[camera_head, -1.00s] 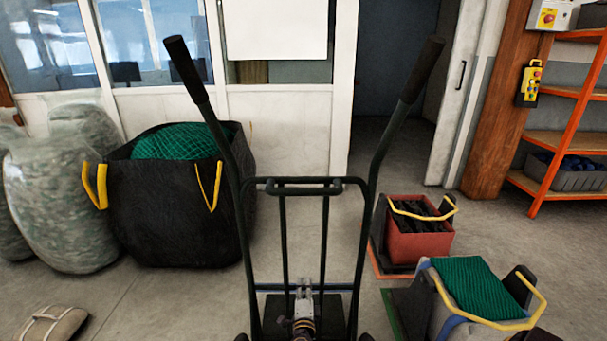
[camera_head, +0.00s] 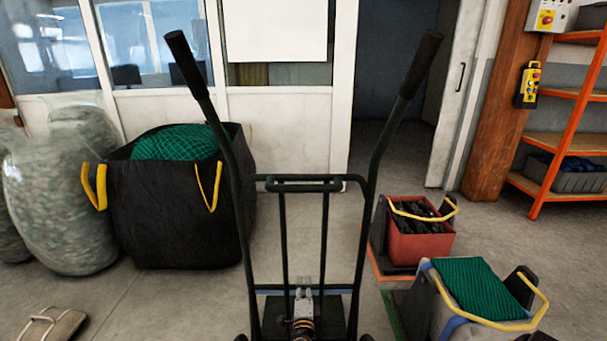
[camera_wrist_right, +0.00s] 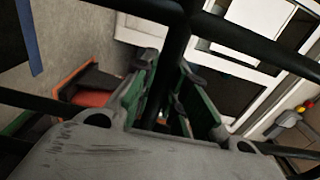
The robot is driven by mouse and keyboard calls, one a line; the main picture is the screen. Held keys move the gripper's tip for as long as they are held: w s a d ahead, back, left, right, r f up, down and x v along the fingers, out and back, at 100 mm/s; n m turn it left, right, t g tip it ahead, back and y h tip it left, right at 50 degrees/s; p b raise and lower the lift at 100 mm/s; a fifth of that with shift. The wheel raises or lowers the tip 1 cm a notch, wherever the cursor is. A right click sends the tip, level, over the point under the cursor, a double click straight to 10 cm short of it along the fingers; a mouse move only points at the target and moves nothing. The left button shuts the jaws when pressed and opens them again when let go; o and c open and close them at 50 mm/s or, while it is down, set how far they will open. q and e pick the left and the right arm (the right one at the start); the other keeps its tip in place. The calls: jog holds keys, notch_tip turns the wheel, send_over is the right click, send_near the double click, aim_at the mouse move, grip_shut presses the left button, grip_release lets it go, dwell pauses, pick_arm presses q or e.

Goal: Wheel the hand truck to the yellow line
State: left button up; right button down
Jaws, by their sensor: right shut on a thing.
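The dark green hand truck (camera_head: 305,188) stands upright in front of me in the head view. Its two black-gripped handles spread up and outward, and a looped crossbar joins its frame. My right gripper (camera_head: 303,297) is low between the uprights at the truck's middle. In the right wrist view, my right gripper (camera_wrist_right: 168,100) is shut on a dark bar of the hand truck (camera_wrist_right: 178,40), with its green-padded fingers on either side. My left gripper is not in view. I see no yellow line on the visible floor.
A black bag (camera_head: 175,215) with green net stands left, beside pale wrapped bundles (camera_head: 65,190). A red crate (camera_head: 420,243) and a grey crate with green net (camera_head: 480,290) stand close on the right. An orange shelf (camera_head: 565,140) is far right. An open doorway (camera_head: 390,80) is behind.

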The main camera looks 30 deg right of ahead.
jog(key=c, duration=1.4)
grip_release()
jog(key=shift+w+a+r, duration=0.2)
jog(key=shift+w+a, duration=0.05)
jog(key=shift+a, duration=0.25)
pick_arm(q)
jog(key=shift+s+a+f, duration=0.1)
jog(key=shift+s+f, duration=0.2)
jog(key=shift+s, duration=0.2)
pick_arm(e)
jog(key=shift+o, duration=0.6)
jog(key=shift+s+d+f, duration=0.1)
jog(key=shift+d+f, duration=0.05)
jog(key=shift+d, duration=0.05)
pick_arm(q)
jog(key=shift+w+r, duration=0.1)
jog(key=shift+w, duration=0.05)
pick_arm(e)
jog(key=shift+s, duration=0.1)
